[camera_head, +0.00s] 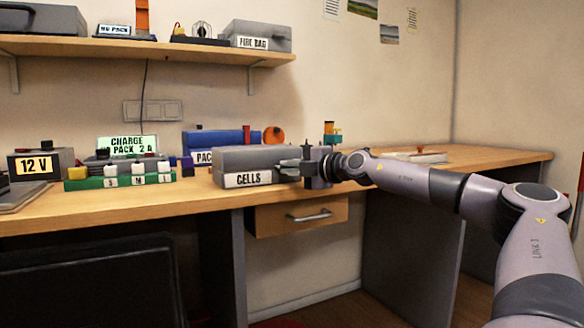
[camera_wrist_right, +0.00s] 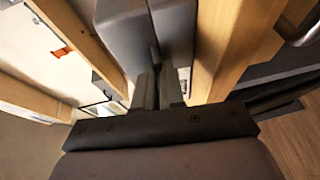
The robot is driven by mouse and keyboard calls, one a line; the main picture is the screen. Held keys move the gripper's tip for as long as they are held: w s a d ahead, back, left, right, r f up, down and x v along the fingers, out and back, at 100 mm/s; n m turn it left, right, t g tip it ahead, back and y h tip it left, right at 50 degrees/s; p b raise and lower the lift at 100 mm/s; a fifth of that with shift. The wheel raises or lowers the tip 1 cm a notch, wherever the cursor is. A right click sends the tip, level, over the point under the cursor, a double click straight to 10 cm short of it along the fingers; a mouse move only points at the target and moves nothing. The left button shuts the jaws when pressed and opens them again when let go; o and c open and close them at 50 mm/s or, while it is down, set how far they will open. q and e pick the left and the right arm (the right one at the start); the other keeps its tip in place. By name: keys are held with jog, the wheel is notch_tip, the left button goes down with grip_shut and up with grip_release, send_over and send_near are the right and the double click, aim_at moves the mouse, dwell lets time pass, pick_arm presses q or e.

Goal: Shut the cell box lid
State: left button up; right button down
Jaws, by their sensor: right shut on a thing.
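The cell box (camera_head: 248,180) is a grey case with a white CELLS label, standing near the front edge of the bench. Its grey lid (camera_head: 245,156) lies low over the base; I cannot tell if it is fully down. My right gripper (camera_head: 290,168) is at the right end of the box, shut on the lid's edge, though the fingers hide the exact grip. In the right wrist view the lid (camera_wrist_right: 120,40) and base (camera_wrist_right: 176,30) meet at a dark seam, and the gripper's fingers (camera_wrist_right: 158,88) are at that seam. My left gripper is not in view.
Left of the box are a green block with S, M, L tags (camera_head: 118,181), a 12 V unit (camera_head: 40,163) and a charge pack sign (camera_head: 127,144). A blue pack (camera_head: 220,138) stands behind. A drawer (camera_head: 300,215) hangs below the bench (camera_head: 480,155); its right part is mostly clear.

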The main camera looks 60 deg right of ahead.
jog(key=c, duration=1.3)
grip_release()
jog(key=shift+w+f, duration=0.1)
jog(key=shift+f, duration=0.4)
jog(key=shift+o, duration=0.2)
jog(key=shift+r, duration=0.1)
jog(key=shift+r, duration=0.1)
jog(key=shift+s+r+b, duration=0.1)
jog(key=shift+s+b, duration=0.2)
jog(key=shift+s, duration=0.15)
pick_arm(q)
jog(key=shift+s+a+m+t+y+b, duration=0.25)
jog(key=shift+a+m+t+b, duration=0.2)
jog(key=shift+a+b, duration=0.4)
pick_arm(e)
jog(key=s, duration=0.6)
jog(key=shift+a+r, duration=0.25)
jog(key=shift+a, duration=0.1)
jog(key=shift+s, duration=0.1)
